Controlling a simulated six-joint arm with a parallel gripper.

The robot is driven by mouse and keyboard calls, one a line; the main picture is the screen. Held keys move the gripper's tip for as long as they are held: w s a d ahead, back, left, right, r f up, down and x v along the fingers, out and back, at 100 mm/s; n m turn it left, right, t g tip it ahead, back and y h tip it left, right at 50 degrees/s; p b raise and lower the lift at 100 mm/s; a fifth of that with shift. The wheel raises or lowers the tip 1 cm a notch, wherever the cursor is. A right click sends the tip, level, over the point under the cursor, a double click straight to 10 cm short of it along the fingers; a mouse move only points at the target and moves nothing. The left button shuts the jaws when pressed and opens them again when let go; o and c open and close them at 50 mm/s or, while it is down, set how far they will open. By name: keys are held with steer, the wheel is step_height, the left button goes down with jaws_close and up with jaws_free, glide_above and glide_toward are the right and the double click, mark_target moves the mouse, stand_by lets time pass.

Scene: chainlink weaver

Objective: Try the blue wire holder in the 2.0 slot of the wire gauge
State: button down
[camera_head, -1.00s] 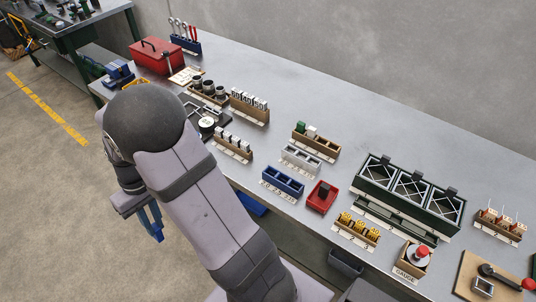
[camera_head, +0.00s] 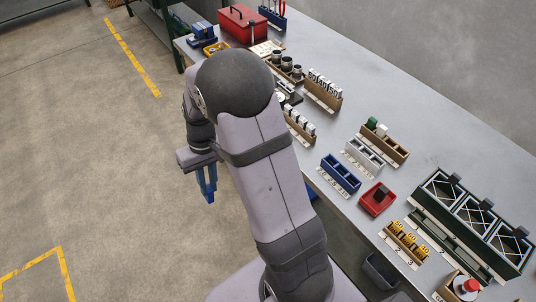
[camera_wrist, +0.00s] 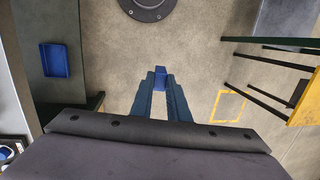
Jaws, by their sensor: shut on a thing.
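My gripper (camera_head: 207,182) hangs over the open floor, to the left of the bench in the head view. Its fingers point down and are shut on a small blue block, the blue wire holder (camera_wrist: 160,77), which shows between the fingertips in the wrist view. In the head view the holder is hard to tell from the blue fingers. I cannot make out the wire gauge or its 2.0 slot for certain. A wooden box with a red-topped item (camera_head: 462,287), labelled GAUGE in the earlier view, stands at the bench's near edge.
The grey bench (camera_head: 440,140) carries a blue rack (camera_head: 340,175), a red tray (camera_head: 377,199), yellow pieces (camera_head: 408,240) and a dark green three-bay fixture (camera_head: 470,215). A red toolbox (camera_head: 243,22) stands at the far end. The floor around my gripper is clear.

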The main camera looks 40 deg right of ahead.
steer(key=w+d+r+m+t+p, duration=0.1)
steer(key=w+d+r+m+p, duration=0.1)
steer(key=d+m, duration=1)
steer(key=w+d+r+m+t+p, duration=0.1)
steer(key=d+r+m+p, duration=0.2)
steer(key=d+m, duration=0.85)
steer(key=s+d+r+m+p, duration=0.1)
steer(key=s+d+m, duration=0.5)
steer(key=d, duration=0.7)
steer(key=s+d+r+m+h+p, duration=0.1)
steer(key=s+d+m, duration=0.5)
steer(key=d, duration=0.8)
steer(key=s, duration=0.2)
steer(key=shift+s+r+h+p, duration=0.3)
steer(key=shift+s, duration=0.1)
steer(key=shift+a+f, duration=0.1)
steer(key=shift+f, duration=0.1)
step_height(320, 180, down, 6)
steer(key=b, duration=0.5)
steer(key=shift+f, duration=0.1)
steer(key=c, duration=1.6)
jaws_free()
